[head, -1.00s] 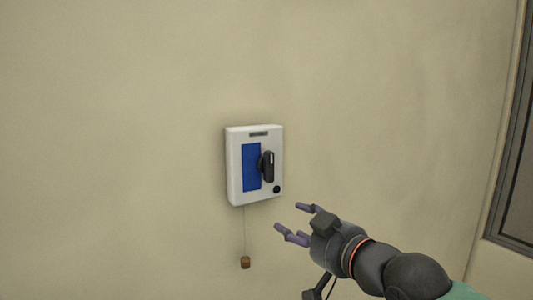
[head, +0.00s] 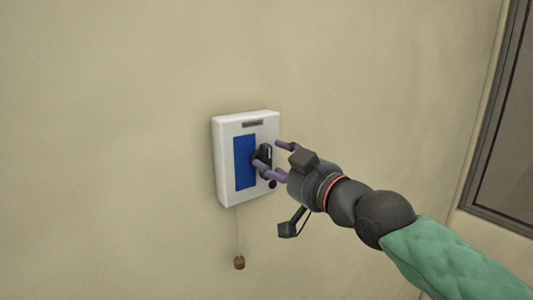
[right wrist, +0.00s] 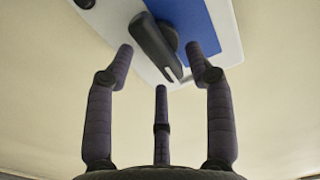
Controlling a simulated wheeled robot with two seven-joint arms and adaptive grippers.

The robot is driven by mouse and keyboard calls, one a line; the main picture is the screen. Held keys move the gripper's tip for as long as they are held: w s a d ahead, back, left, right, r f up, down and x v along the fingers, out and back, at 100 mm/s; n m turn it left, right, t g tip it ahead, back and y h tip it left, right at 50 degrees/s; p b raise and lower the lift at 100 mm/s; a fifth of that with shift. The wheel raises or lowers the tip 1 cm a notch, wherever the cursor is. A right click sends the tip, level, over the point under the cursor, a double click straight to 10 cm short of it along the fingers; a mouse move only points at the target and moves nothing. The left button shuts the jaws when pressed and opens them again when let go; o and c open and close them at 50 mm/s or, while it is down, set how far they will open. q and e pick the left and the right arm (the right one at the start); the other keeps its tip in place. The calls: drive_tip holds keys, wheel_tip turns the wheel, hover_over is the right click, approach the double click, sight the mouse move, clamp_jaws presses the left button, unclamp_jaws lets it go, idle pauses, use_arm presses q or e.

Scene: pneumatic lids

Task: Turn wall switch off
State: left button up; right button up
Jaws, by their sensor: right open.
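The wall switch is a white box (head: 224,190) with a blue panel (head: 243,162) on its front, fixed to the beige wall. Its black handle (head: 266,156) is partly hidden behind my fingers in the head view. In the right wrist view the handle (right wrist: 155,42) shows as a dark elongated bar slanting down to the right, ahead of my spread fingers. My right gripper (head: 271,159) is open, with its fingertips at the handle, one to either side of it. I cannot tell whether they touch it. My left gripper is not in view.
A small brown weight (head: 239,263) hangs on a cord below the box. A dark-framed panel (head: 505,150) is at the right edge. The wall around the switch is otherwise bare.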

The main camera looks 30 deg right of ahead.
sight(272, 158)
drive_tip(key=shift+w+r, duration=0.1)
drive_tip(key=shift+w, duration=0.6)
drive_tip(key=shift+w+r+p, duration=0.1)
drive_tip(key=shift+w+p, duration=0.2)
drive_tip(key=shift+w, duration=0.1)
drive_tip(key=shift+w+a, duration=0.1)
drive_tip(key=shift+w, duration=0.4)
drive_tip(key=shift+s, duration=0.15)
drive_tip(key=c, duration=0.8)
